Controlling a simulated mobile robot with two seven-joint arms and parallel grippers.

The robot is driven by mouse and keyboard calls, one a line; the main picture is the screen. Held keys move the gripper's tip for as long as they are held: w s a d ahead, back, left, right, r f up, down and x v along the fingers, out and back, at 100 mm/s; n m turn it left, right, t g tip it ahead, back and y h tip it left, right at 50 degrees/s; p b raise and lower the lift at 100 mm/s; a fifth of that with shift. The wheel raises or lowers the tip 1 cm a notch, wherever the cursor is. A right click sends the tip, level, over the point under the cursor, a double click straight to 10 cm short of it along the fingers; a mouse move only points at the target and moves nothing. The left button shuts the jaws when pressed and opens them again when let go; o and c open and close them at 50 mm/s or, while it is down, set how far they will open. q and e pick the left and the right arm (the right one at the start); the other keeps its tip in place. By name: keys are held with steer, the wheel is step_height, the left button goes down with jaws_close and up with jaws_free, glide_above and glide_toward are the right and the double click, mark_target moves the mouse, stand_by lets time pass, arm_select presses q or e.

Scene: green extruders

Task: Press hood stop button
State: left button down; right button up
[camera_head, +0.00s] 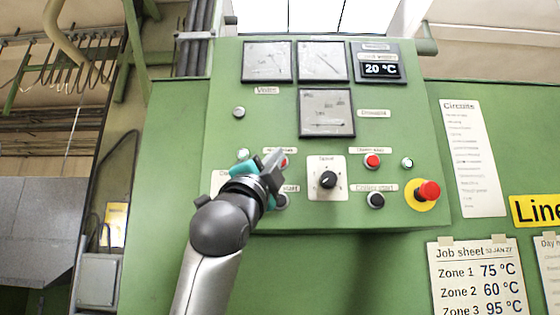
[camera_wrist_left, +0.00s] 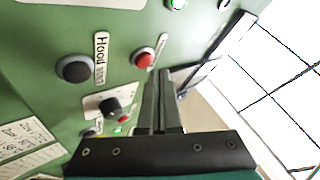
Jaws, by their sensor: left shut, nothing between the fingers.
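A red push button (camera_head: 284,162) sits on the green panel (camera_head: 225,130). It also shows in the left wrist view (camera_wrist_left: 142,59), above the black button (camera_wrist_left: 75,68) labelled "Hood start" in the head view's layout. The red button's own label is too small to read. My left gripper (camera_head: 275,158) is shut and empty. Its fingertips partly overlap the red button in the head view. In the left wrist view the shut fingers (camera_wrist_left: 164,74) lie just right of the red button, and I cannot tell whether they touch. My right gripper is not in view.
A black selector knob (camera_head: 328,180) is right of the gripper. A second red button (camera_head: 372,161), a black button (camera_head: 376,200) and a red emergency stop (camera_head: 428,191) on yellow lie farther right. Meters (camera_head: 322,61) are above. Papers hang at right.

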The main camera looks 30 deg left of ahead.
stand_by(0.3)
arm_select(q)
steer(key=shift+w+a, duration=0.25)
steer(key=shift+w, duration=0.1)
steer(key=shift+w+a+p, duration=0.2)
steer(key=shift+w+p, duration=0.15)
steer(key=shift+p, duration=0.15)
stand_by(0.5)
stand_by(0.4)
steer(key=shift+s+d, duration=0.45)
steer(key=shift+s, duration=0.25)
steer(key=s+d, duration=0.1)
steer(key=s, duration=0.1)
steer(key=s+d+b, duration=0.1)
steer(key=s, duration=0.1)
steer(key=shift+s+d, duration=0.1)
steer(key=shift+d, duration=0.2)
stand_by(0.6)
